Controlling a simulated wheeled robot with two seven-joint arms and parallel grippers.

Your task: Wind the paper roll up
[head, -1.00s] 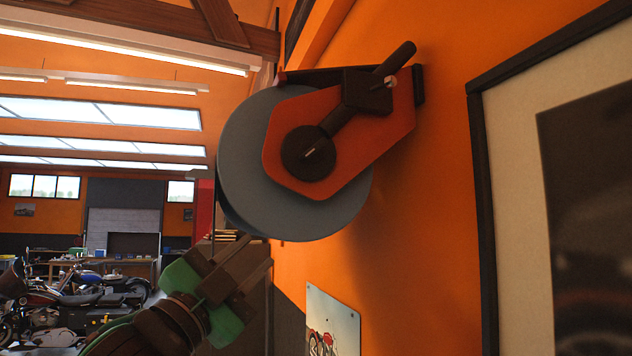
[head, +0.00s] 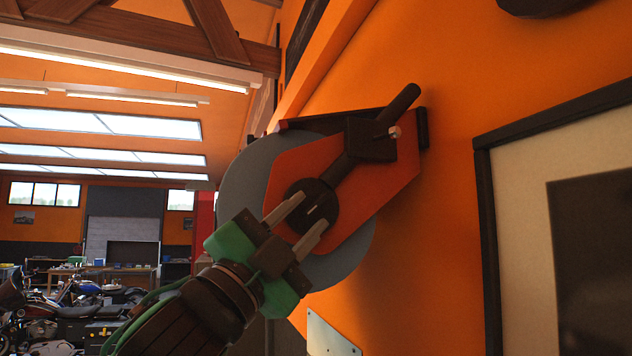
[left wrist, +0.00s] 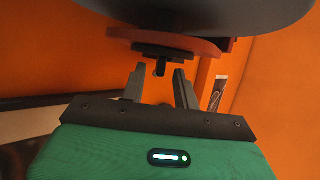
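The paper roll (head: 240,180) is a large grey-blue disc mounted on the orange wall, seen at the centre of the head view. An orange-red bracket plate (head: 375,185) covers its near side, with a dark round hub and a dark crank (head: 350,155) that ends in a handle (head: 398,108) at the upper right. In the left wrist view the grey roll (left wrist: 200,12) fills the top. My left gripper (head: 306,222) is open, its two fingers pointing towards the hub; in the left wrist view (left wrist: 158,88) nothing shows between them. My right gripper is in neither view.
A black-framed picture (head: 482,210) hangs on the wall to the right. A small poster plate (head: 330,338) is below the roll. Motorcycles (head: 75,315) and workbenches stand far back at the left. The air left of the roll is free.

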